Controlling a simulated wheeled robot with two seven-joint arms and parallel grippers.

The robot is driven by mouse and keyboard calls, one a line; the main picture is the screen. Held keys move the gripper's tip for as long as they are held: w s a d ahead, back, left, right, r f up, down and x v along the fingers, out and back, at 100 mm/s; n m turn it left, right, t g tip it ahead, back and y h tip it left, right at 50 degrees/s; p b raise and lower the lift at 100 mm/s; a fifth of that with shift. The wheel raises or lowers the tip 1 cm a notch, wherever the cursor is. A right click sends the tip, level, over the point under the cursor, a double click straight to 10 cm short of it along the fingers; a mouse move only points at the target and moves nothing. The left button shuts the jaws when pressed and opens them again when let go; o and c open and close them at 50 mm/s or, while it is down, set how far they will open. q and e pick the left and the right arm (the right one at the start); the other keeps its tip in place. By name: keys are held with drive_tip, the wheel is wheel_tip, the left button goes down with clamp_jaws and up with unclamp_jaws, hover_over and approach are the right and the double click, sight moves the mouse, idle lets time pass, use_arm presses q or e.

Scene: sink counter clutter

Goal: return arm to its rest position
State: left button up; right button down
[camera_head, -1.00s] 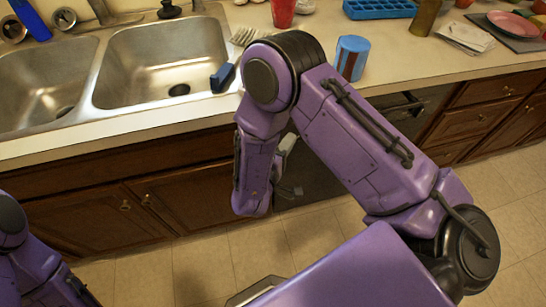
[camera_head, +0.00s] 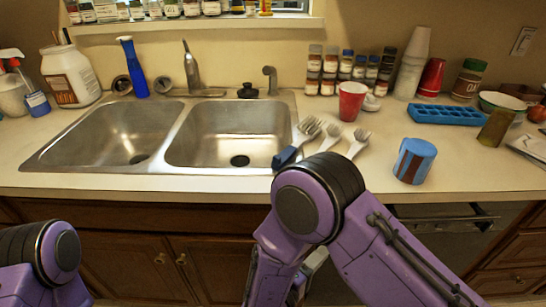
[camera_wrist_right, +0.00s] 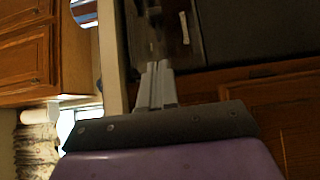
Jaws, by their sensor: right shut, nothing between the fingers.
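My purple right arm bends at its elbow in front of the counter edge, with the forearm hanging down. A small part of my right gripper (camera_head: 312,264) shows behind the forearm in the head view. In the right wrist view its grey fingers (camera_wrist_right: 155,85) are together with nothing between them, in front of the dark appliance and wooden cabinets. Of my left arm only the purple elbow part shows at the lower left; its gripper is out of view.
Utensils (camera_head: 309,130), a red cup (camera_head: 351,101) and a blue tray (camera_head: 446,115) are behind the right arm. A double sink (camera_head: 227,137) is to the left. Cabinets (camera_head: 120,262) stand below.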

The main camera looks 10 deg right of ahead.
wheel_tip(320, 180, down, 12)
drive_tip(key=w+d+m+t+y, duration=0.1)
drive_tip(key=m+y, duration=0.8)
drive_tip(key=y, duration=0.2)
drive_tip(key=s+d+f+m+g, duration=0.2)
drive_tip(key=s+d+f+g, duration=0.1)
drive_tip(key=s, duration=0.6)
drive_tip(key=s+d+f+m+g+y, duration=0.1)
drive_tip(key=s+d+f+g, duration=0.2)
drive_tip(key=s, duration=0.7)
drive_tip(key=d+f, duration=0.2)
drive_tip(key=d, duration=0.1)
drive_tip(key=shift+f+m+g, duration=0.25)
drive_tip(key=shift+m+g, duration=0.15)
drive_tip(key=shift+d, duration=0.1)
